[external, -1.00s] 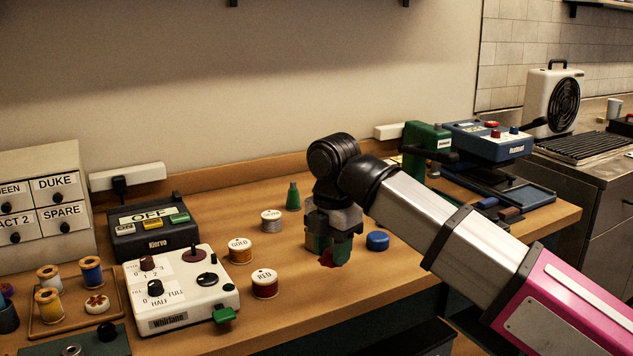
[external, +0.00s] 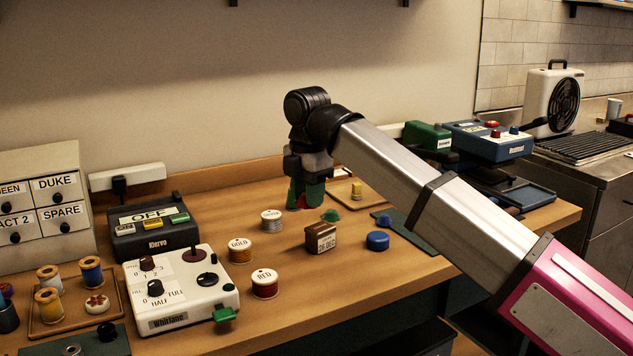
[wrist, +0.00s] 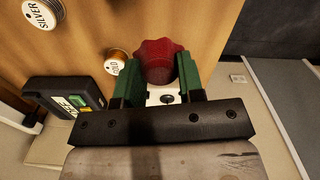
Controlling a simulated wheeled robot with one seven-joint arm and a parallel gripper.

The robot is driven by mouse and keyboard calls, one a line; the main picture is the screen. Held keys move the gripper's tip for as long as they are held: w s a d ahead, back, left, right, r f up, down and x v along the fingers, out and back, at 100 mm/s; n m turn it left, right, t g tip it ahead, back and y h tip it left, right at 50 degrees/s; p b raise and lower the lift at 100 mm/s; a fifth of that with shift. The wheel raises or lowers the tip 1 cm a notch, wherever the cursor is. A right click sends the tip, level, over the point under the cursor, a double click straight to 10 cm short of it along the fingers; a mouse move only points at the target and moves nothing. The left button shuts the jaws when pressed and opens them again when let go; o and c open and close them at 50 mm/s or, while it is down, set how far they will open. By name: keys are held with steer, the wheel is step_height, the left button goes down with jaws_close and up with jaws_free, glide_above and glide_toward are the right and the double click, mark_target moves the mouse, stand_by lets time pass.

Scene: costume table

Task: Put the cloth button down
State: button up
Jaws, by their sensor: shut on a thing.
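My gripper (external: 306,203) hangs over the worktable (external: 215,280), behind the brown box and to the right of the silver spool. Its green fingers are shut on a dark red, scalloped piece, which I take to be the cloth button (wrist: 160,62). In the wrist view the button sits between the two fingertips. In the external view only a little of the red shows between the fingers. I cannot tell whether it touches the table.
A brown box (external: 320,238), a green knob-like piece (external: 331,215) and a blue round piece (external: 377,241) stand near my gripper. Silver (external: 271,220), gold (external: 241,249) and red (external: 265,283) spools stand left of them. A white control box (external: 181,290) stands front left.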

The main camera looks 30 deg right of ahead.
glide_above(320, 227)
step_height(320, 227, down, 5)
steer(key=shift+w+d+f, duration=0.1)
steer(key=shift+f, duration=2.05)
steer(key=shift+f, duration=0.15)
steer(key=o, duration=0.9)
step_height(320, 227, up, 12)
steer(key=shift+r, duration=0.2)
